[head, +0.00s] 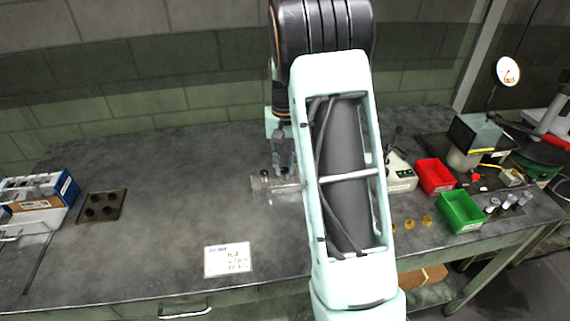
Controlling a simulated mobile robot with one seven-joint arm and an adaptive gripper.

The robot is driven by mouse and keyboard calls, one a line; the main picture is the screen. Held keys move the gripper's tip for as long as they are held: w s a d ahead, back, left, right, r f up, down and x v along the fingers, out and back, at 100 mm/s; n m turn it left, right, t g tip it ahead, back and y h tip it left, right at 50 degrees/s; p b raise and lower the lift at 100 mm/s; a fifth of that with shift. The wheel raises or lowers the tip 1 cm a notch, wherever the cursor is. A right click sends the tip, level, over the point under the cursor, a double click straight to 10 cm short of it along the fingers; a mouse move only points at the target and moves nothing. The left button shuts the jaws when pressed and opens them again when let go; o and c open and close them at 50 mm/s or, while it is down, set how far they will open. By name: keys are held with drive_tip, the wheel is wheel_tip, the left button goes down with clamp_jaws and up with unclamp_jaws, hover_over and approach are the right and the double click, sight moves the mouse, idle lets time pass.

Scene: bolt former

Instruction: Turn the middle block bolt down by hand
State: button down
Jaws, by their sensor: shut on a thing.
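My gripper (284,168) points down at the back middle of the workbench, partly covered by my own arm. Its fingertips are close together over a small pale block (263,188). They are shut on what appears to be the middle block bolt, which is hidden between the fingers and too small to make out. A small dark knob-like bolt head (264,174) shows on the block, left of the fingers. The block's right part is hidden behind my arm.
A white label card (228,260) lies in front of the block. A dark plate with round holes (102,205) and a blue box (40,187) are at left. Red (435,176) and green (460,212) bins stand at right, near several brass pieces (410,224). The bench between plate and block is clear.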

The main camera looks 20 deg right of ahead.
sight(284, 171)
drive_tip(key=shift+r+m, duration=0.1)
drive_tip(key=shift+m, duration=0.9)
idle(0.4)
drive_tip(key=c, duration=1.8)
unclamp_jaws()
drive_tip(key=shift+a, duration=0.1)
wheel_tip(284, 171, up, 12)
